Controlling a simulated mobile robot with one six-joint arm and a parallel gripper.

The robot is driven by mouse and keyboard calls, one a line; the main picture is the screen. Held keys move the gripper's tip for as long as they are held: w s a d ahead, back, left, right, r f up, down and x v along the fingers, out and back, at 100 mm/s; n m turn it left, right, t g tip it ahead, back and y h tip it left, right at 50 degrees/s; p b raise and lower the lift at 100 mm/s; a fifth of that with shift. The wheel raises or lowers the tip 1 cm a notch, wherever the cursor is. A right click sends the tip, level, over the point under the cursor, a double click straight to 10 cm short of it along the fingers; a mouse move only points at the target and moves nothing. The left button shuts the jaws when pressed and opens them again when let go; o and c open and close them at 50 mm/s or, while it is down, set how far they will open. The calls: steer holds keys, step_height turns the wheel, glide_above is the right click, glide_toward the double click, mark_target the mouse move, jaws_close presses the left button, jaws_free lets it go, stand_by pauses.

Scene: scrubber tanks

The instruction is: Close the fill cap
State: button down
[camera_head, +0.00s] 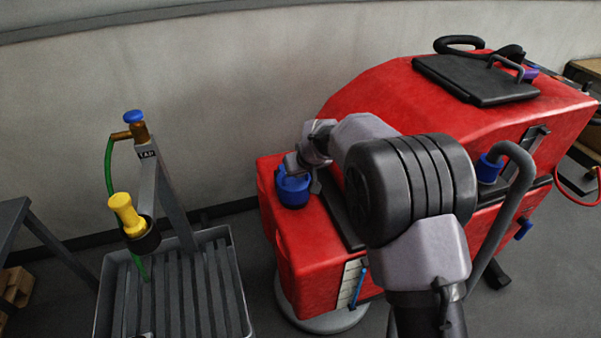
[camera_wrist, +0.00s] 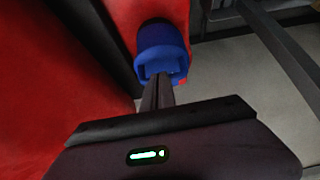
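The blue fill cap (camera_head: 292,190) is at the left end of the red scrubber tank (camera_head: 283,232), low on its front part. In the wrist view the blue cap (camera_wrist: 162,48) is at the top centre, with a notched recess on its near side. My gripper (camera_head: 308,184) is right beside the cap in the head view, partly hidden by its own wrist. In the wrist view its two fingers (camera_wrist: 158,84) lie close together, shut, with their tips at the cap's near edge. I cannot tell whether they touch it, nor whether the cap is fully seated.
A black lid (camera_head: 475,80) lies on top of the machine. Another blue cap (camera_head: 488,168) sits by a grey hose (camera_head: 500,215) at right. A slatted metal stand (camera_head: 238,285) with a yellow nozzle (camera_head: 125,213) and a blue-handled tap (camera_head: 134,117) stands at left. The wall is behind.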

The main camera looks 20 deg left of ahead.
steer(key=shift+s+d+f, duration=0.15)
steer(key=shift+s+f, duration=0.15)
steer(key=shift+f, duration=0.4)
steer(key=r+p, duration=0.1)
steer(key=r, duration=0.1)
steer(key=w+r+p, duration=0.1)
steer(key=r, duration=0.1)
steer(key=shift+a+r+p, duration=0.1)
steer(key=shift+a+p, duration=0.25)
steer(key=shift+s+d+r, duration=0.35)
steer(key=shift+s+r, duration=0.05)
steer(key=shift+s, duration=0.15)
steer(key=s+d+f, duration=0.1)
steer(key=s+d, duration=0.4)
steer(key=s, duration=0.2)
steer(key=s+d+r+m, duration=0.3)
steer(key=s+d+r, duration=0.1)
steer(key=d+r, duration=0.3)
steer(key=s+d+r+m, duration=0.2)
steer(key=s+d+r, duration=0.3)
steer(key=d+r, duration=0.25)
steer(key=s+d+m+h, duration=0.1)
steer(key=s+d+m, duration=0.2)
steer(key=s, duration=0.6)
steer(key=s+d+m+h, duration=0.1)
steer(key=s+d+m, duration=0.3)
steer(key=s+d, duration=0.4)
steer(key=shift+s+r, duration=0.4)
steer(key=shift+s, duration=0.3)
